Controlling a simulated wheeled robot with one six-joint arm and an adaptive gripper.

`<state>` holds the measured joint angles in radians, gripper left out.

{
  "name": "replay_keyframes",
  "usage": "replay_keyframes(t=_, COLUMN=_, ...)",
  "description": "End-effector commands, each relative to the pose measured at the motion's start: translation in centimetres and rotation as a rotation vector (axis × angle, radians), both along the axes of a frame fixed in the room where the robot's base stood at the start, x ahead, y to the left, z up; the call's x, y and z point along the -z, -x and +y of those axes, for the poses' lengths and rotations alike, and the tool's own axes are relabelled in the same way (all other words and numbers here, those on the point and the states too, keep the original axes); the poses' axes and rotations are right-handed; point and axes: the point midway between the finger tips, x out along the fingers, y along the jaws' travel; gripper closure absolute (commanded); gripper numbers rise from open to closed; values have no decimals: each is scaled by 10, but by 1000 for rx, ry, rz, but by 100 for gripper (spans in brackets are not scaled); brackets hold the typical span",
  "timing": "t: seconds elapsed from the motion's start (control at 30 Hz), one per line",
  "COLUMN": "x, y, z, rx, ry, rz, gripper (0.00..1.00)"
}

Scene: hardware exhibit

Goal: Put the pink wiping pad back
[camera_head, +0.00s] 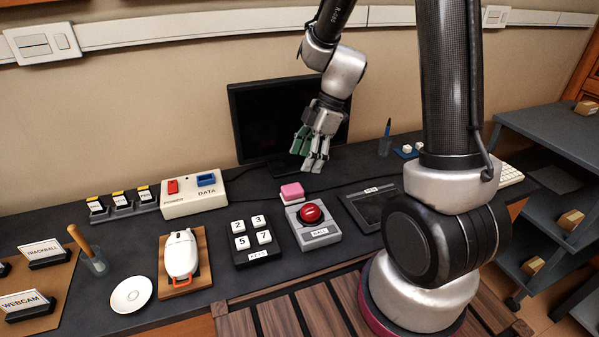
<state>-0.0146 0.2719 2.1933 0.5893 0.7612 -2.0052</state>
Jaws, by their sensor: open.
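The pink wiping pad (292,191) is a small block just behind the grey ball box (314,232), near its back left corner. I cannot tell whether it touches the box or what lies directly under it. My gripper (309,160) hangs above the desk in front of the black monitor, a little above and to the right of the pad in the picture. Its fingers point down, are apart and hold nothing. The pad is in plain view and apart from the fingers.
A red ball (311,213) sits in the ball box. A dark tablet (365,208) lies right. The monitor (255,118) stands behind.

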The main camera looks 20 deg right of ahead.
Motion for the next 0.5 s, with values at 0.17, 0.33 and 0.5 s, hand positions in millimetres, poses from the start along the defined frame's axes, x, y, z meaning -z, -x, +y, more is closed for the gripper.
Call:
replay_keyframes(t=0.17, x=-11, y=0, z=-5, rx=0, ry=1, rz=0, gripper=35)
replay_keyframes(t=0.33, x=-31, y=8, z=-10, rx=75, ry=16, rz=8, gripper=35)
replay_keyframes(t=0.5, x=-89, y=46, z=-31, rx=385, ry=70, rz=41, gripper=35)
